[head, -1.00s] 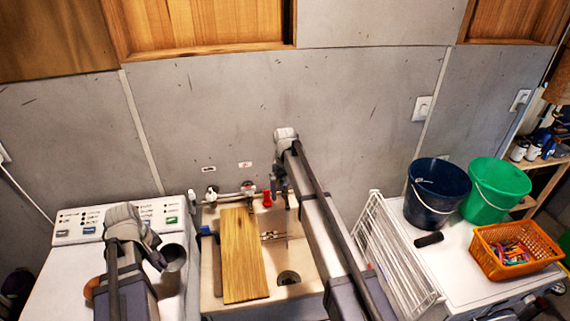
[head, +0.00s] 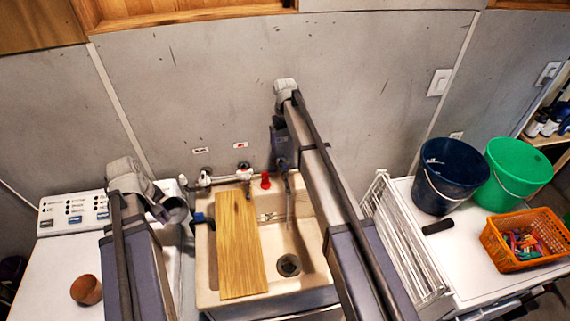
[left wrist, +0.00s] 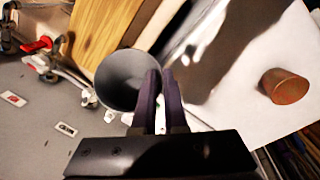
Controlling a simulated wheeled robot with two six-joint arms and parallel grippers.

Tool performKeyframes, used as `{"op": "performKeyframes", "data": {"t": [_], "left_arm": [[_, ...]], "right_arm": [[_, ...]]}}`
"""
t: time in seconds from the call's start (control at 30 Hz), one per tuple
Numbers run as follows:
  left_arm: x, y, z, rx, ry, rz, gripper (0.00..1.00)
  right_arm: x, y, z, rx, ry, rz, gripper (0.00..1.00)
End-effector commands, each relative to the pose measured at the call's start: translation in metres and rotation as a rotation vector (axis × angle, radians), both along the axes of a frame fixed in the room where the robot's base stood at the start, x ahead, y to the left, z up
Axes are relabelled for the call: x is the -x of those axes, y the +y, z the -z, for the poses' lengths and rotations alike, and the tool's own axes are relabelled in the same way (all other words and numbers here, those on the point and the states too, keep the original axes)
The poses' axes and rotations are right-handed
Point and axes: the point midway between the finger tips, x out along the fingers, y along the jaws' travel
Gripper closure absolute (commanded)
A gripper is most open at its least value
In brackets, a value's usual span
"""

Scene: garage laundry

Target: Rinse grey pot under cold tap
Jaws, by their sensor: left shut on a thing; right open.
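The grey pot (head: 176,210) is held in the air at the left side of the sink (head: 207,270), near its back left corner. My left gripper (head: 160,212) is shut on it. In the left wrist view the pot (left wrist: 122,80) shows its open mouth, with the fingers (left wrist: 160,100) at its rim. A white tap pipe with a red knob (head: 265,181) runs along the wall behind the sink. A blue handle (head: 199,218) is at the sink's left edge. My right gripper (head: 281,155) is open by the tap pipe's right end; its fingertips are hard to make out.
A wooden board (head: 238,245) lies across the sink's left part; the drain (head: 289,265) is bare. A terracotta pot (head: 87,290) stands on the white machine at left. A white rack (head: 405,245), dark bucket (head: 447,178), green bucket (head: 515,170) and orange basket (head: 525,240) are at right.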

Motion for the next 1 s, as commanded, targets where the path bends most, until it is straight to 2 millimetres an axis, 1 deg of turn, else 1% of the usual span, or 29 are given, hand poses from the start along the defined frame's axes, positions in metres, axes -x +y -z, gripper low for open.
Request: {"op": "performKeyframes", "data": {"t": [0.27,0.8,0.9,1.0], "left_arm": [[0.0,0.0,0.029,0.0,0.0,0.0,1.0],[0.0,0.0,0.103,0.0,0.0,0.0,1.0],[0.0,0.0,0.112,0.0,0.0,0.0,1.0],[0.0,0.0,0.117,0.0,0.0,0.0,1.0]], "right_arm": [[0.0,0.0,0.029,0.0,0.0,0.0,0.0],[0.0,0.0,0.103,0.0,0.0,0.0,0.0],[0.0,0.0,0.112,0.0,0.0,0.0,0.0],[0.0,0.0,0.117,0.0,0.0,0.0,0.0]]}}
